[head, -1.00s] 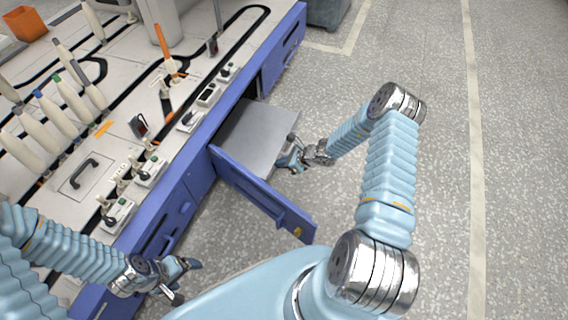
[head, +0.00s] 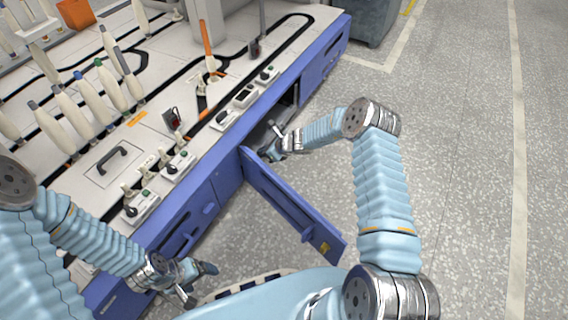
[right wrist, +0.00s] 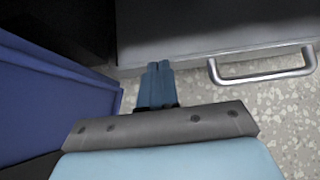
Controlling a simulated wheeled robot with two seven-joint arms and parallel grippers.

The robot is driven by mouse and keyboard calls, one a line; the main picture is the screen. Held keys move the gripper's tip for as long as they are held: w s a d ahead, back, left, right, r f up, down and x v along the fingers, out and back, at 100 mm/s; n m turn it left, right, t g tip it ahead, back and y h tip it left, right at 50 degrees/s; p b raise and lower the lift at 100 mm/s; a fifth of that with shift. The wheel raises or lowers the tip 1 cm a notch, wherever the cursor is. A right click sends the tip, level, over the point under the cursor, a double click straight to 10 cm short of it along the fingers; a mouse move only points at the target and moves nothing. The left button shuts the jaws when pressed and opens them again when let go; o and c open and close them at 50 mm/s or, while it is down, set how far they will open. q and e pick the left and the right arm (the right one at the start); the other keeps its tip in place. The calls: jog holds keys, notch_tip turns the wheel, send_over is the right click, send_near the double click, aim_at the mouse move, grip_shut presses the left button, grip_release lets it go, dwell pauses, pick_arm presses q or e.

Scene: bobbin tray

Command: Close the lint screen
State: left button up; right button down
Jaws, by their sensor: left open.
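The lint screen, a flat grey tray (head: 264,133) with a metal handle, sits mostly inside the opening in the blue cabinet, with only a short strip out in the head view. Its front edge (right wrist: 215,45) and handle (right wrist: 262,77) show in the right wrist view. My right gripper (head: 268,152) is at its front, fingers together with nothing between them; in the right wrist view the fingertips (right wrist: 158,66) are at the front edge, left of the handle. Contact is hard to tell. My left gripper (head: 205,282) is open and empty, away from the screen.
A blue door (head: 290,203) hangs open beside the opening, close to my right gripper. The workbench top (head: 150,135) carries several bobbins, switches and a black handle. The floor to the right is clear.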

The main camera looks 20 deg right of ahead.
jog(key=w+a, duration=0.2)
jog(key=w+a+b, duration=0.1)
jog(key=w+a, duration=0.1)
jog(key=w, duration=0.1)
jog(key=shift+a+f, duration=0.1)
jog(key=shift+a, duration=0.05)
jog(key=shift+w+a+r, duration=0.15)
jog(key=shift+w+r, duration=0.05)
jog(key=shift+r, duration=0.1)
